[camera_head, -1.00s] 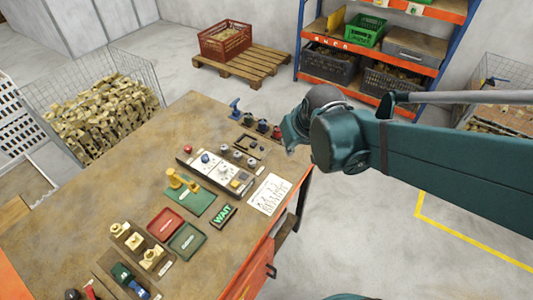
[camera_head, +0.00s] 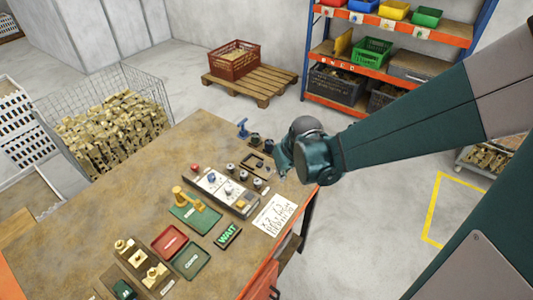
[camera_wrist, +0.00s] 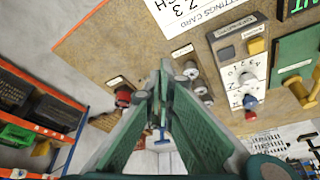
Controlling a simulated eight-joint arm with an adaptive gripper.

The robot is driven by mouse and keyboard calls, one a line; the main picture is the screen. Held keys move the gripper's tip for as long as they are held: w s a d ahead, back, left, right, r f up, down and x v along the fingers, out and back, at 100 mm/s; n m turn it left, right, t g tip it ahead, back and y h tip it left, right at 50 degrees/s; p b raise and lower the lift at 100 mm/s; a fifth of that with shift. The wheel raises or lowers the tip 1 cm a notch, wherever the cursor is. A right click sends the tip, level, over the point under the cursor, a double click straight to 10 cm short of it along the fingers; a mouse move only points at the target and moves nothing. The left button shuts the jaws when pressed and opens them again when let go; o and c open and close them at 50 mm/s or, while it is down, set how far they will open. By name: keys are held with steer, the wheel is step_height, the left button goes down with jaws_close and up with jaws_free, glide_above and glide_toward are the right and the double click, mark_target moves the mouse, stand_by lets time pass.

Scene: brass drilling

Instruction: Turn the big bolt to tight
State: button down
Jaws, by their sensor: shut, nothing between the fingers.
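My gripper (camera_wrist: 164,75) is shut and empty in the wrist view, its two green fingers meeting above the bench edge. Beside the fingertips is a row of silver round-headed pieces (camera_wrist: 198,87), which also stands beside the panel in the head view (camera_head: 243,175). I cannot tell which piece is the big bolt. A red and dark piece (camera_wrist: 122,97) and a blue T-shaped piece (camera_wrist: 161,135) are near the fingers.
The bench (camera_head: 110,220) holds a control panel (camera_head: 220,193) with knobs, a green plate (camera_head: 195,216) with brass parts, red (camera_head: 169,241) and green (camera_head: 190,261) trays, and a lit WAIT sign (camera_head: 228,236). A settings card (camera_head: 274,215) lies at the right edge. The bench's left middle is clear.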

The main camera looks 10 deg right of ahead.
mark_target(268, 168)
steer(key=shift+w+f, duration=0.1)
steer(key=shift+f, duration=0.2)
stand_by(0.4)
steer(key=shift+b+x, duration=0.8)
steer(key=shift+x, duration=3.95)
steer(key=shift+w+a+f, duration=0.15)
steer(key=shift+w, duration=0.25)
steer(key=shift+w+a, duration=0.2)
steer(key=shift+w, duration=0.6)
steer(key=shift+w+a, duration=0.2)
steer(key=shift+w, duration=0.6)
